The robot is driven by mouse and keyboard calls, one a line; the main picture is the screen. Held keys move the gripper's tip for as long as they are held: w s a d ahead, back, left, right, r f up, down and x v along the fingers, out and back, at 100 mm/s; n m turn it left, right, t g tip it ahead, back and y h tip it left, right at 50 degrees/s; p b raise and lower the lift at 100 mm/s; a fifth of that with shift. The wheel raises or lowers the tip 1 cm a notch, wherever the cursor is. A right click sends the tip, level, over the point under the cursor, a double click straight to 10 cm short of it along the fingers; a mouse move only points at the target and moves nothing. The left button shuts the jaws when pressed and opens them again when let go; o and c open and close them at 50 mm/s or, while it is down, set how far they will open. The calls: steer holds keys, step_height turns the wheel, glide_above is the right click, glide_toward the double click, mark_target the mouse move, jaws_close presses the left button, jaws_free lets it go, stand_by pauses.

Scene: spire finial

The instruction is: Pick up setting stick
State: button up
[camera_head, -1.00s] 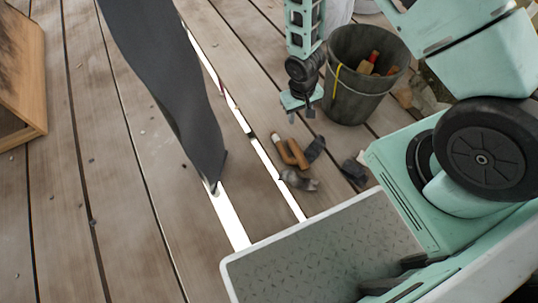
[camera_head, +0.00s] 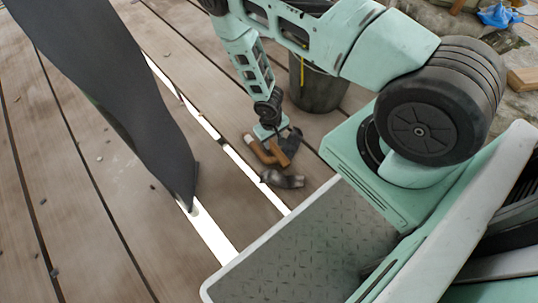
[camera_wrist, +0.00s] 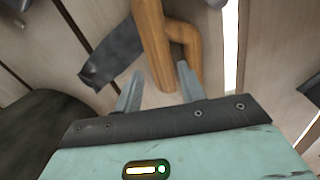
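A brown wooden piece that looks like the setting stick (camera_head: 262,151) lies on the plank deck. In the wrist view it shows as a straight bar (camera_wrist: 153,42) with a curved branch (camera_wrist: 186,42) beside it; I cannot tell whether these are one piece or two. My gripper (camera_wrist: 160,70) is open, its two fingers either side of the bar's near end. I cannot tell if they touch it. In the head view my gripper (camera_head: 272,130) is just above the wood and partly hides it.
A dark metal piece (camera_wrist: 112,58) lies left of the wood in the wrist view. A grey metal piece (camera_head: 282,180) lies in front of it in the head view. A dark bucket (camera_head: 318,88) stands behind. A dark cloth-like shape (camera_head: 125,95) hangs at the left.

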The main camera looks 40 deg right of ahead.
mark_target(273, 146)
steer(key=shift+w+d+f+b, duration=0.15)
steer(key=shift+f+b, duration=1)
steer(key=shift+f, duration=0.35)
steer(key=shift+w+d+f+b, duration=0.1)
steer(key=shift+d+f+b, duration=0.05)
steer(key=shift+f+b, duration=1.15)
steer(key=shift+f, duration=0.1)
steer(key=shift+c, duration=0.3)
steer(key=c, duration=0.8)
step_height(273, 146, up, 10)
steer(key=p, duration=0.6)
steer(key=shift+p, duration=0.4)
